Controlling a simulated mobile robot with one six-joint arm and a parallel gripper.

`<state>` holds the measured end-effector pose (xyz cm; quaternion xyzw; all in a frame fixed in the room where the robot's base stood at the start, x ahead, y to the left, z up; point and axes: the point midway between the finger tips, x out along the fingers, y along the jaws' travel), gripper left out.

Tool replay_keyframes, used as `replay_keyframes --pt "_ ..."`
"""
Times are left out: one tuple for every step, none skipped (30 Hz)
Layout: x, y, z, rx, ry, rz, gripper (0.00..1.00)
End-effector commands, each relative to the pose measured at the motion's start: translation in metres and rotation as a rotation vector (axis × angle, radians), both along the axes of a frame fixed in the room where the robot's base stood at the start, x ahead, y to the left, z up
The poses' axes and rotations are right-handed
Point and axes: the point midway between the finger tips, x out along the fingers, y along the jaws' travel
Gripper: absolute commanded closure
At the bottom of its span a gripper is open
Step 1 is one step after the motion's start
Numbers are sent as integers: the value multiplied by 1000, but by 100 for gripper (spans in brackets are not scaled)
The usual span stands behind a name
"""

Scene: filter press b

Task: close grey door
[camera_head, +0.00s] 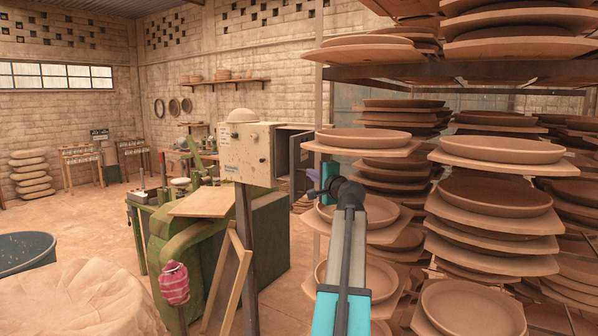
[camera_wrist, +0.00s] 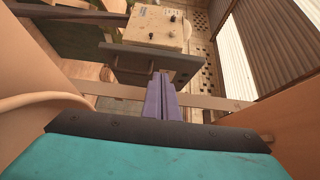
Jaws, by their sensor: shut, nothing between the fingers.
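The grey door (camera_head: 299,164) is a dark panel at the right side of a cream control box (camera_head: 247,155), standing open in the head view. In the wrist view the grey door (camera_wrist: 185,67) crosses the middle as a dark slab below the box's cream face (camera_wrist: 157,27) with its knobs. My gripper (camera_head: 314,193) is right of and slightly below the door in the head view. Its purple fingers (camera_wrist: 161,80) are pressed together and empty in the wrist view. The fingertips appear at the door's near edge; I cannot tell whether they touch it.
Racks of clay plates (camera_head: 495,200) stand close on the right, around my arm. A dark post (camera_head: 246,255) is under the box, beside a green machine (camera_head: 190,245). A pink-wrapped object (camera_head: 174,284) hangs in front. Open floor lies at the left.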

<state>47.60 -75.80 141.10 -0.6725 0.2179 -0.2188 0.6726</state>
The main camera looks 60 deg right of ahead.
Motion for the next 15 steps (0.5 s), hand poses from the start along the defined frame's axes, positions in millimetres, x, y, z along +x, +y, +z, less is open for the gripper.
replay_keyframes --pt "2 1 0 0 0 2 100" --pt "4 0 0 0 0 3 100" --pt "5 0 1 0 0 4 100" --pt "7 0 1 0 0 4 100" --pt "9 -1 1 0 0 5 100" --pt "11 -3 2 0 0 5 100" --pt "13 -4 2 0 0 5 100" --pt "15 -5 2 0 0 6 100" --pt "19 -8 2 0 0 6 100" --pt "21 -9 2 1 1 7 100" --pt "24 -11 2 1 1 7 100" --pt "28 -14 2 1 2 8 100" --pt "31 -16 2 1 1 8 100" --pt "34 -18 3 1 1 7 100" --pt "38 -21 3 1 1 7 100"
